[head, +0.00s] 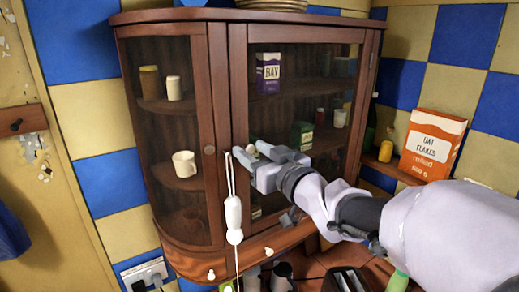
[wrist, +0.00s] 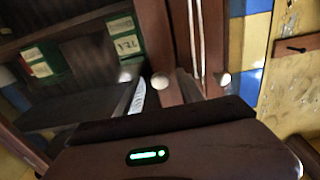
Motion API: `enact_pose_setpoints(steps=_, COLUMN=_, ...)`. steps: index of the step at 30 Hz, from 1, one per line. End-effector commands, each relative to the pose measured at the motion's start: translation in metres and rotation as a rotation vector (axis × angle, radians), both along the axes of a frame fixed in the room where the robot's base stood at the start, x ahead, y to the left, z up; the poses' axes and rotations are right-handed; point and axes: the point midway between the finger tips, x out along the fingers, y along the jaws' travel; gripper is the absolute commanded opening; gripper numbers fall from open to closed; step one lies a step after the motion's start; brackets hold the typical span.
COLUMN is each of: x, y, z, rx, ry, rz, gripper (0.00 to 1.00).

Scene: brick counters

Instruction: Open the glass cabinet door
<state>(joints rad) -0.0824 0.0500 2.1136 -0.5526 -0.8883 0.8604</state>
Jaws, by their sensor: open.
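The brown wooden cabinet (head: 218,60) stands in the corner with a curved glass side at left and a glass door (head: 305,85) at front, which looks closed. My gripper (head: 250,152) is open in front of the door's left edge. In the wrist view its two fingers (wrist: 158,90) point at the cabinet, and a small round knob (wrist: 160,82) shows between them. Contact cannot be told. Another pale knob (wrist: 222,79) lies beyond the right finger. In the head view a knob (head: 209,150) sits on the post left of the door.
A white pull (head: 234,215) hangs on cords just left of my gripper, in front of the cabinet. An oat flakes box (head: 432,145) stands to the right. Drawer knobs (head: 211,274) show below.

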Motion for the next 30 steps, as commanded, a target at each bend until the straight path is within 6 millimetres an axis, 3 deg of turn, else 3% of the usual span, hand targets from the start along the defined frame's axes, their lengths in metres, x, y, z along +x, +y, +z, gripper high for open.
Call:
enact_pose_setpoints(steps=7, x=0.001, y=0.0004, z=-0.0003, rx=0.0, ry=0.0, rz=0.0, gripper=0.45)
enact_pose_setpoints(steps=14, x=0.0008, y=0.0003, z=-0.0003, rx=0.0, ry=0.0, rz=0.0, gripper=0.0)
enact_pose_setpoints(steps=30, x=0.0007, y=0.0002, z=-0.0005, rx=-0.001, ry=0.001, rz=0.0, gripper=0.0)
